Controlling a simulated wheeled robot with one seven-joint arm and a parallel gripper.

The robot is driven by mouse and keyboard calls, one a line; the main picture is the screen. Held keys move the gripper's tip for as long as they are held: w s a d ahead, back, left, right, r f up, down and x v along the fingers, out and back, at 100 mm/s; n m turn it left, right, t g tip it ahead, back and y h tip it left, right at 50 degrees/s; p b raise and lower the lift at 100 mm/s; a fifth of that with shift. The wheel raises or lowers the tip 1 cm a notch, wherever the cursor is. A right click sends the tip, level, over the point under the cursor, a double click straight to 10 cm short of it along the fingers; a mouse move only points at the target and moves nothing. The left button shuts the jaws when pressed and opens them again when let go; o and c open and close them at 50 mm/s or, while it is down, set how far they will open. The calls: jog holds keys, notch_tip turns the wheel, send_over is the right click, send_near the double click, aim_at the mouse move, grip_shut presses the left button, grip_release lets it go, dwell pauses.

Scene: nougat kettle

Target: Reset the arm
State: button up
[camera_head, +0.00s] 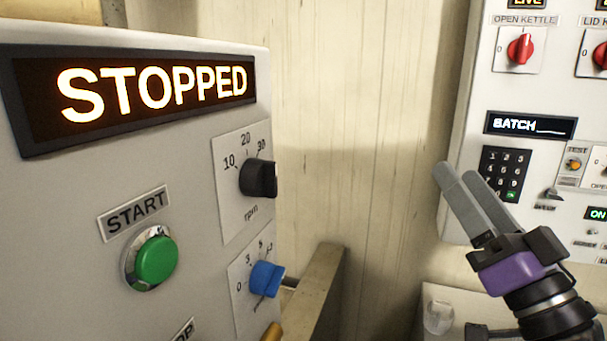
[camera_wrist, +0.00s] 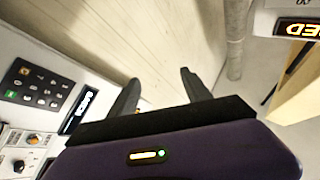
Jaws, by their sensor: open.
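My gripper (camera_head: 458,180) is at the right of the head view, its two grey fingers pointing up and left. It overlaps the lower left part of the right-hand control panel (camera_head: 460,150) in the picture. In the wrist view the fingers of my gripper (camera_wrist: 158,85) stand apart with nothing between them. The gripper is open and empty, in front of the pale plank wall (camera_wrist: 120,35).
At left stands a panel with a lit STOPPED display (camera_head: 155,90), a green START button (camera_head: 155,258), a black knob (camera_head: 258,178) and a blue knob (camera_head: 267,279). The right-hand panel has a keypad (camera_head: 505,172), a BATCH display (camera_head: 530,125) and a red OPEN KETTLE knob (camera_head: 520,48).

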jog(key=s+d+f+m+g+h, duration=0.1)
jog(key=s+f+m+h, duration=0.2)
jog(key=f, duration=0.4)
jog(key=s+d+f+h, duration=0.2)
jog(key=s+f+h, duration=0.2)
jog(key=f, duration=0.2)
jog(key=s+d+f+m+g+h, duration=0.1)
jog(key=s+f+m+h, duration=0.2)
jog(key=f, duration=0.4)
jog(key=s+a+f+n+g+y, duration=0.1)
jog(key=s+f+n+g, duration=0.1)
jog(key=s+f, duration=0.3)
jog(key=s+a+f+n+g+y, duration=0.1)
jog(key=s+f, duration=0.5)
jog(key=s, duration=0.6)
jog(key=s+a+f+n+g+y, duration=0.1)
jog(key=s+a+f+n+g, duration=0.1)
jog(key=s+f, duration=0.3)
jog(key=s+n+g, duration=0.1)
jog(key=s, duration=0.3)
jog(key=shift+s+a+f+n, duration=0.15)
jog(key=shift+a+f+n, duration=0.1)
jog(key=shift+f+n, duration=0.15)
